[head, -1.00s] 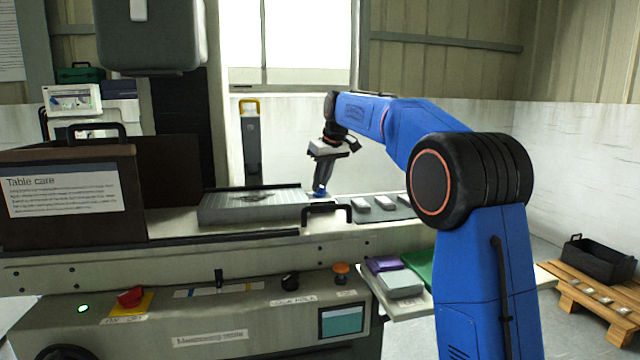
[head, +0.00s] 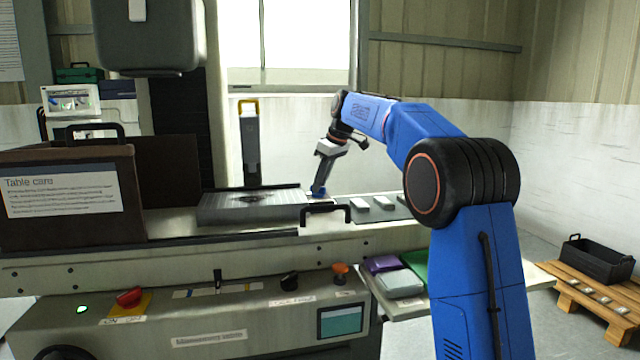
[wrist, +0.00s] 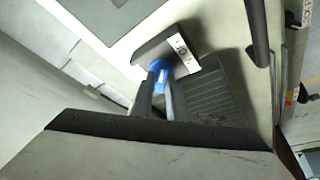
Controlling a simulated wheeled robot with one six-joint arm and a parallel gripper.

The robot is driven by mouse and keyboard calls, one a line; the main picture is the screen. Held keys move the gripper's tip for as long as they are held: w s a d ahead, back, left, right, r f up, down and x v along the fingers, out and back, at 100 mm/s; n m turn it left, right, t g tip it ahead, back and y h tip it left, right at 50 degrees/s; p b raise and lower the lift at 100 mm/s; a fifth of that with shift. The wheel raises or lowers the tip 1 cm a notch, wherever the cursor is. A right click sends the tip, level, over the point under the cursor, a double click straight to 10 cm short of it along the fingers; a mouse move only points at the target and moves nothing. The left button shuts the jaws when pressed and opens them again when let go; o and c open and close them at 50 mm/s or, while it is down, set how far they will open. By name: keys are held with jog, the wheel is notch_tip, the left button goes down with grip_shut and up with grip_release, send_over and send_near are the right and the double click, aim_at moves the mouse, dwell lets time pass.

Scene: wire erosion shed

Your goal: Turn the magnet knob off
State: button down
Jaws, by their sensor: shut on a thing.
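The magnet knob appears to be the small blue piece (wrist: 157,68) at the right end of the grey ribbed plate (head: 225,214); in the head view it is a blue spot (head: 318,191). A white label with dark marks (wrist: 182,59) sits beside it in the wrist view. My gripper (wrist: 158,88) is shut on the blue piece, its fingers on either side of it. In the head view, my gripper (head: 320,185) slants down to the left onto it. The fingers partly hide the knob, and its pointing direction cannot be read.
A black handle (head: 325,208) stands just in front of my gripper. The front panel carries a red switch (head: 129,297) and an orange button (head: 340,268).

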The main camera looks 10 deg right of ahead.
jog(key=c, duration=1.7)
grip_release()
jog(key=v, duration=1.7)
jog(key=shift+s+d+r, duration=0.1)
jog(key=shift+s+d, duration=0.05)
jog(key=shift+s, duration=0.05)
